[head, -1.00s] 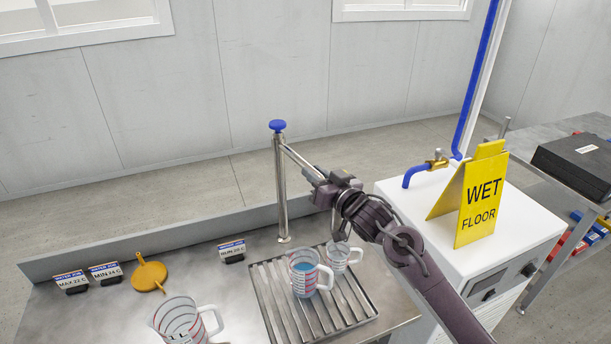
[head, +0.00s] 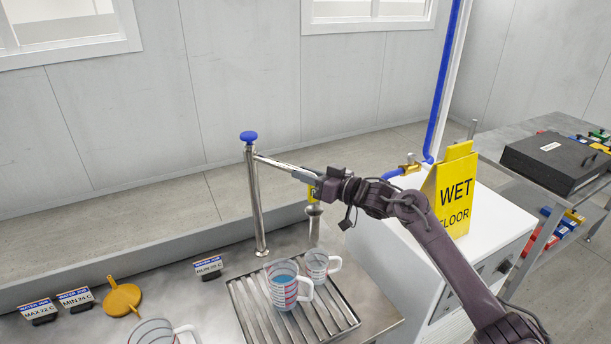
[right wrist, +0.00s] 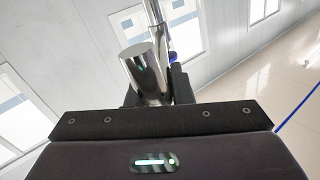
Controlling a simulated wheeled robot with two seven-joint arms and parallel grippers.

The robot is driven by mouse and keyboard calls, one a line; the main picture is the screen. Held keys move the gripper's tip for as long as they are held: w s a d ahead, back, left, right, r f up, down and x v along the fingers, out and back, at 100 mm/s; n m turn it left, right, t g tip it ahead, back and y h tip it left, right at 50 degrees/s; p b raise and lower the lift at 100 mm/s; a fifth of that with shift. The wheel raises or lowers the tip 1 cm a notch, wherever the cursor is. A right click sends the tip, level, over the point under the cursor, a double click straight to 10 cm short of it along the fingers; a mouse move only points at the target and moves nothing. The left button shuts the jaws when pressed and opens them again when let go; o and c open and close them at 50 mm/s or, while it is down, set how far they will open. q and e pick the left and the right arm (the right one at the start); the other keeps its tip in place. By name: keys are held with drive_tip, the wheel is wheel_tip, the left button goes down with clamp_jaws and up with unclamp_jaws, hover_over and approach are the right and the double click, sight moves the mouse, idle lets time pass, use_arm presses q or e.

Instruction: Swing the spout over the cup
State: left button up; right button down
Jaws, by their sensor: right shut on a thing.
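The spout (head: 280,165) is a shiny metal arm reaching right from an upright post (head: 255,205) with a blue knob (head: 249,136). Its downturned outlet (head: 314,228) ends near the back rim of a small clear measuring cup (head: 317,266); I cannot tell whether it is over it. A larger measuring cup (head: 284,290) with blue liquid stands beside it on the slatted drain tray (head: 258,325). My right gripper (head: 308,181) is shut on the spout's outer end; shiny metal pipe also shows in the right wrist view (right wrist: 145,75). My left gripper is not in view.
To the right are a white cabinet (head: 490,235) with a yellow wet floor sign (head: 455,195) and a blue pipe (head: 437,90).

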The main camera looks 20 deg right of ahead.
drive_tip(key=c, duration=1.3)
unclamp_jaws()
drive_tip(key=shift+d, duration=0.1)
drive_tip(key=shift+s+d+f, duration=0.1)
drive_tip(key=shift+s+d, duration=0.05)
drive_tip(key=shift+s, duration=0.1)
drive_tip(key=b+v, duration=0.2)
drive_tip(key=v, duration=0.5)
drive_tip(key=shift+s, duration=0.1)
